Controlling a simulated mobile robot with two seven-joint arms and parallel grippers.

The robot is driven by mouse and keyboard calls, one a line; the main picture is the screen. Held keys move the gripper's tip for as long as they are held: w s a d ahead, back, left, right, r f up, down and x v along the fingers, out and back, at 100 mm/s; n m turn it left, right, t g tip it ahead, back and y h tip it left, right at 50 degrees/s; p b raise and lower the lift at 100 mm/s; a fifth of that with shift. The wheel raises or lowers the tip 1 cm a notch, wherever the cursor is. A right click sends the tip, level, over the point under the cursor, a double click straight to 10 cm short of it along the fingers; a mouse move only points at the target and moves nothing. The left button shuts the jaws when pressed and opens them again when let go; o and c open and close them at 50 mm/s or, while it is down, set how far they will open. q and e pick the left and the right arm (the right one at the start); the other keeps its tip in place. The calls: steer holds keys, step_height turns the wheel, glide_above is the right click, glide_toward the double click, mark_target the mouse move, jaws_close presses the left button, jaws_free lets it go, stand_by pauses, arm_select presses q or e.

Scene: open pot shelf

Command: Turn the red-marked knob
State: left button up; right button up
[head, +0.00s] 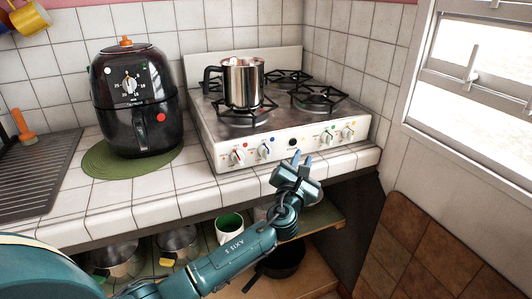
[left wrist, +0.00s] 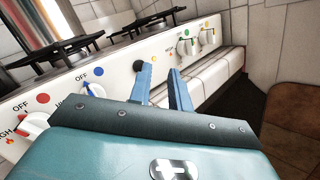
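The stove (head: 215,130) has a row of white knobs along its front panel. The red-marked knob (head: 238,157) is the leftmost, with a small red dot above it. In the left wrist view this knob (left wrist: 32,127) shows at the left edge, partly cut off, beside a red dot (left wrist: 43,98) and the word OFF. My left gripper (head: 301,160) is in front of the panel, right of the red-marked knob and close to the black button (head: 293,142). Its two blue fingers (left wrist: 161,70) are apart, with nothing between them. My right gripper is not in view.
A blue-marked knob (head: 264,151) stands between the red-marked knob and the black button. Green-marked (head: 327,137) and yellow-marked (head: 348,133) knobs are to the right. A metal pot (head: 243,85) stands on the stove. A black air fryer (head: 135,100) is at left. Tiled counter edge lies below the panel.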

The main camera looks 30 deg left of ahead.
mark_target(241, 162)
arm_select(q)
steer(key=o, duration=0.7)
steer(key=s+a+n+g+y, duration=0.2)
steer(key=s+n+g+y, duration=0.1)
steer(key=s+n+y, duration=0.2)
steer(key=s+a+n+g+y, duration=0.2)
steer(key=s+n+g+y, duration=0.2)
steer(key=s+n, duration=0.5)
steer(key=n+y, duration=0.1)
steer(key=n, duration=0.2)
steer(key=shift+s+a+f, duration=0.2)
steer(key=shift+a, duration=0.05)
steer(key=shift+n+g, duration=0.4)
steer(key=x, duration=1.2)
steer(key=shift+s+a+r, duration=0.1)
steer(key=shift+s, duration=0.15)
steer(key=c, duration=1)
